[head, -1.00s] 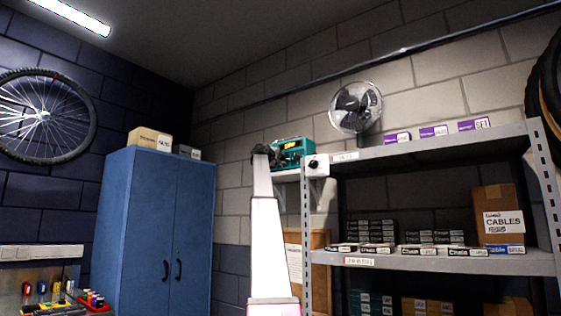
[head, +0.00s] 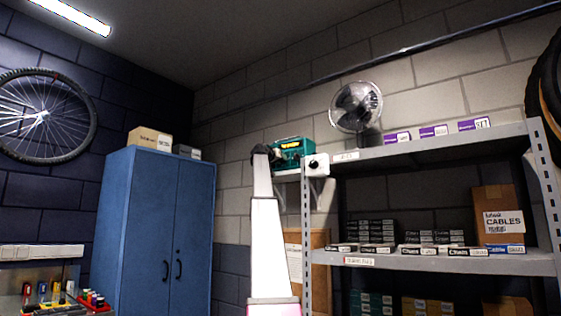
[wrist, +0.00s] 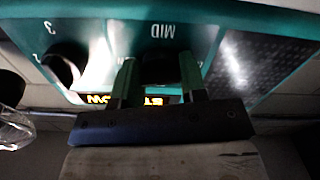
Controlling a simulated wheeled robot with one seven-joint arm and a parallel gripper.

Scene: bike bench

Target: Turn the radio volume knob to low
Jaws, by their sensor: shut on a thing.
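The teal radio (head: 293,152) stands on a small wall shelf left of the metal rack in the head view. In the wrist view its teal face (wrist: 215,18) appears upside down, close to the camera. My gripper (wrist: 158,82) has its two green-looking fingers on either side of a dark knob (wrist: 158,66) beside the "MID" label, shut on it. The knob's pointer cannot be made out. A second dark knob (wrist: 66,62) with the numbers 2 and 3 sits to the left. A lit yellow display is partly hidden behind my gripper. In the head view my gripper (head: 264,153) is at the radio's left side.
A white box with a black dial (head: 318,165) is at the rack's left post, close beside the radio.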

